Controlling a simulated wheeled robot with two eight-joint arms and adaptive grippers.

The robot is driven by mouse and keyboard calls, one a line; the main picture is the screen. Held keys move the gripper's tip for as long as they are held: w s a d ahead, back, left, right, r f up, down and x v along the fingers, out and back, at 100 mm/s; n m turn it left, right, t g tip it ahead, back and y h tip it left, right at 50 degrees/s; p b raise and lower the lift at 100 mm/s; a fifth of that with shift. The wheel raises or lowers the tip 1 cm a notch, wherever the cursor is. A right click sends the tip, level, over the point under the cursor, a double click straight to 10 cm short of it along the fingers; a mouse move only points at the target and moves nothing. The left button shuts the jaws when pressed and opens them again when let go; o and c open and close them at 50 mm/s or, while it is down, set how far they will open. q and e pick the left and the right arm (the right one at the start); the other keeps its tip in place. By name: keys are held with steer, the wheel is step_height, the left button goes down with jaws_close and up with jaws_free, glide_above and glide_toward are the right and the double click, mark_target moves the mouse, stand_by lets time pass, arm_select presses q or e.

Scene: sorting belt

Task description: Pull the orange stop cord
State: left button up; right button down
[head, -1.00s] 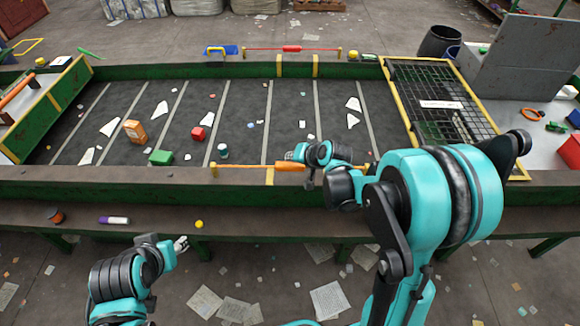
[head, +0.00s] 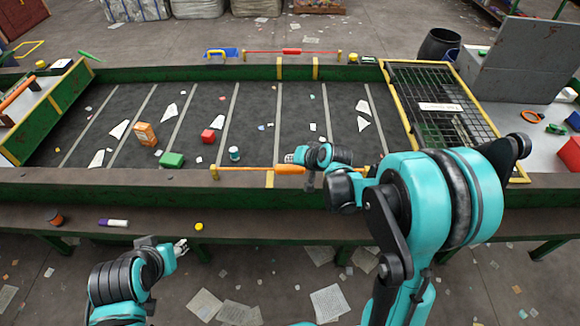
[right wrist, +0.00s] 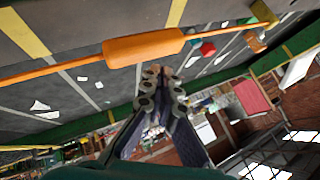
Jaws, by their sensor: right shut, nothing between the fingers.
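The orange stop cord runs between yellow posts along the near edge of the belt, with a thick orange handle (head: 289,169) at its middle. In the right wrist view the handle (right wrist: 143,47) lies just beyond my fingertips, with the cord going off both sides. My right gripper (head: 291,158) is at the handle in the head view; its fingers (right wrist: 160,74) are shut with nothing between them. I cannot tell whether they touch the handle. My left gripper (head: 182,247) hangs low in front of the near ledge, far from the cord; its fingers are too small to judge.
The dark belt (head: 260,120) carries an orange carton (head: 145,134), a green block (head: 171,160), a red cube (head: 208,136), a small can (head: 234,153) and white scraps. A red-handled cord (head: 291,51) spans the far edge. A yellow-framed grate (head: 440,106) stands right.

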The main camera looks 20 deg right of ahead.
mark_target(291, 168)
steer(key=shift+f+b, duration=0.45)
steer(key=shift+b, duration=0.05)
steer(key=shift+f+b, duration=1.55)
steer(key=shift+f, duration=0.05)
stand_by(1.5)
stand_by(0.3)
steer(key=shift+r+p, duration=1.55)
steer(key=shift+r, duration=0.5)
steer(key=shift+r+p, duration=1.9)
steer(key=shift+r, duration=0.7)
steer(key=shift+f, duration=0.1)
